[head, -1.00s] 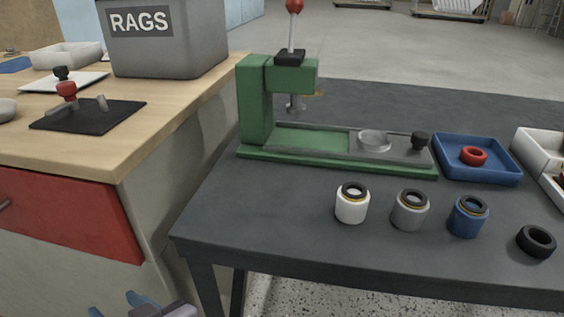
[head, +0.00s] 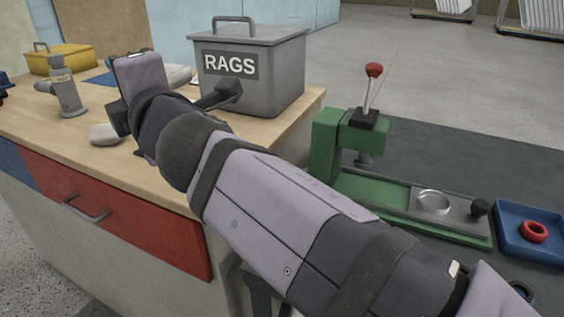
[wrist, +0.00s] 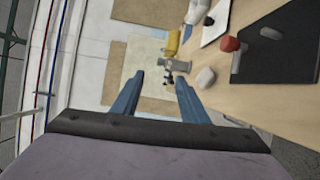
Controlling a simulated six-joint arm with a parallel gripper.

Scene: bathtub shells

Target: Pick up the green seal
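I see no green seal in either view. A red ring (head: 534,232) lies in the blue tray (head: 508,254) at the right of the head view. The green press (head: 326,150) stands beside that tray on the dark table. My gripper (wrist: 160,80) shows in the wrist view with its two blue fingers apart and nothing between them.
A grey RAGS bin (head: 270,85), a grey fixture (head: 66,92), a pale rounded object (head: 105,134) and a yellow box (head: 68,60) stand on the counter. The wrist view shows a black mat (wrist: 280,55) and red knob (wrist: 230,44). My arm hides much of the dark table.

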